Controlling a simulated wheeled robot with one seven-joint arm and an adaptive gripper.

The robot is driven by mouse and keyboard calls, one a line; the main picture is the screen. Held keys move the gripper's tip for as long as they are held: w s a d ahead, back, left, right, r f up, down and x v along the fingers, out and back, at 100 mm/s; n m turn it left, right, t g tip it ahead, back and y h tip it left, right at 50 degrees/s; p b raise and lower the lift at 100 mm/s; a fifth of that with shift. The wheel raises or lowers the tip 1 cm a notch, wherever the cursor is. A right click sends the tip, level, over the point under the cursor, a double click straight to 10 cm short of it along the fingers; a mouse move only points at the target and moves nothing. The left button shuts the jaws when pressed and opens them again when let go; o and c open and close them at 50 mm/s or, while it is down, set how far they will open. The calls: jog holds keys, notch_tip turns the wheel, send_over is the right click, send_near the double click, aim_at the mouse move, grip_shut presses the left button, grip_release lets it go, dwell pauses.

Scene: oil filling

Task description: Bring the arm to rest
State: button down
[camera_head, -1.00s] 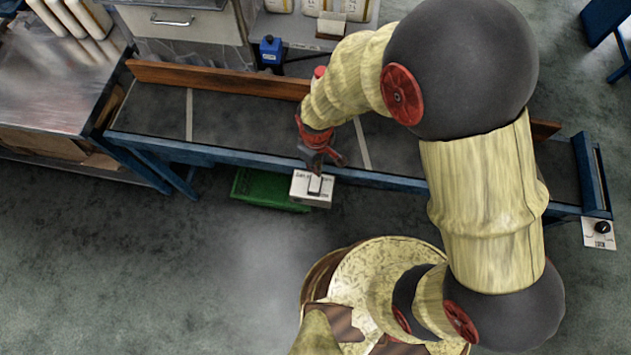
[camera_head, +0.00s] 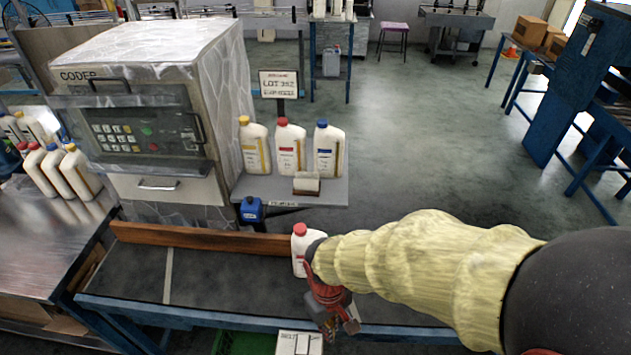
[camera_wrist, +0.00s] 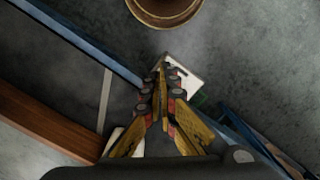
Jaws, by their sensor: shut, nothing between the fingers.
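My gripper (camera_head: 340,329) hangs in front of the conveyor's near edge, pointing down. Its fingers are shut and empty; in the wrist view the fingertips (camera_wrist: 162,65) meet. The arm reaches in from the right in the head view. A white bottle with a red cap (camera_head: 300,251) stands upright on the conveyor (camera_head: 220,280), behind the gripper and partly hidden by it. A white switch box (camera_head: 299,344) sits at the conveyor's front, just left of and below the gripper, cut by the picture's edge. It also shows beyond the fingertips in the wrist view (camera_wrist: 187,82).
A shelf (camera_head: 330,195) behind the conveyor holds bottles with yellow, red and blue caps. The coder machine (camera_head: 150,100) stands at the left, beside a metal bench (camera_head: 50,235) with several bottles. A green crate (camera_head: 243,343) lies below the conveyor. Open floor (camera_head: 420,130) lies behind.

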jog(key=s+d+r+m+t, duration=0.1)
jog(key=d+r+m+t, duration=0.2)
jog(key=d+r, duration=0.5)
jog(key=s+d+r+m+t, duration=0.1)
jog(key=d+r+m+t, duration=0.2)
jog(key=d+r, duration=0.4)
notch_tip(320, 180, up, 9)
jog(key=shift+s+d+f+m+t+y, duration=0.1)
jog(key=shift+s+d+m+t+y, duration=0.25)
jog(key=shift+m, duration=0.15)
